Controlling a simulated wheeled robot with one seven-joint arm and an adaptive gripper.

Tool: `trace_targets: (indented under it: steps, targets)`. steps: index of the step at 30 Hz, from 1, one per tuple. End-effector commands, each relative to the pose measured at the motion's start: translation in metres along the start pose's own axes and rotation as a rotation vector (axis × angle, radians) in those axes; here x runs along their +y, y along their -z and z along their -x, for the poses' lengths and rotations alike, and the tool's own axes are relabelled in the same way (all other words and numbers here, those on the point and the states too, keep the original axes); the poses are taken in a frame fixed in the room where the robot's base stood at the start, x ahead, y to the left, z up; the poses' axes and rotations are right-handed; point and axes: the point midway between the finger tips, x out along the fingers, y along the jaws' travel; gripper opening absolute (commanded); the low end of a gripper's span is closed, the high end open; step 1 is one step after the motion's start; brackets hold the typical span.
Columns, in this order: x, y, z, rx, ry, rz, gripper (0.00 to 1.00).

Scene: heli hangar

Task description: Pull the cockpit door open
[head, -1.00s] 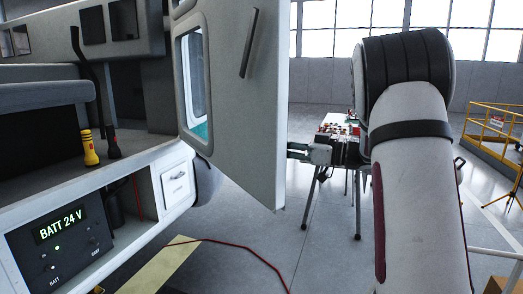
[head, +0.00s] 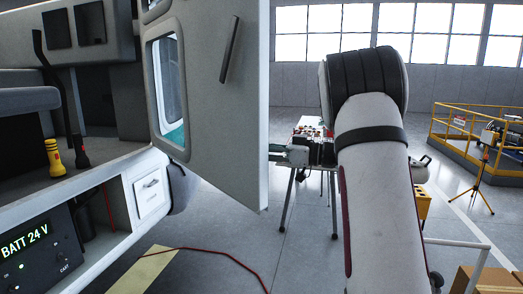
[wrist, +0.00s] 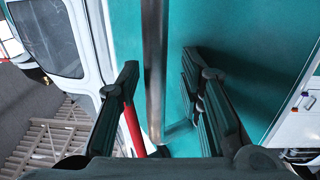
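The cockpit door (head: 215,110) stands swung out from the cockpit in the head view, its grey inner face with a dark grab bar towards me. In the wrist view its outer face (wrist: 178,25) is teal with an upright metal bar (wrist: 154,60). My gripper (head: 274,152) reaches round the door's free edge in the head view; its fingertips are partly hidden behind the door. In the wrist view my gripper (wrist: 167,85) is open, with a finger on either side of the bar and gaps showing. I cannot tell whether a finger touches it.
A cockpit panel (head: 40,250) reading BATT 24 V is at lower left. A red hose (head: 225,256) crosses the floor below the door. A table (head: 310,130) stands behind my gripper. A yellow railed platform (head: 470,125) and cardboard boxes (head: 490,280) are at right.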

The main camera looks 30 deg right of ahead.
Motion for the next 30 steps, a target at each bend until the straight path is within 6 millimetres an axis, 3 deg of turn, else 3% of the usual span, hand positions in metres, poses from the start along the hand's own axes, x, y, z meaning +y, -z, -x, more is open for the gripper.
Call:
trace_targets:
  steps: [4,8,21,30]
  targets:
    - [0.000,-0.001,0.004,-0.001,0.000,-0.001,0.35]
    - [0.001,-0.001,0.021,-0.001,-0.003,0.000,0.35]
    - [0.001,0.000,0.103,0.000,-0.003,0.000,0.35]
    - [0.000,0.000,0.120,0.000,0.000,0.000,0.35]
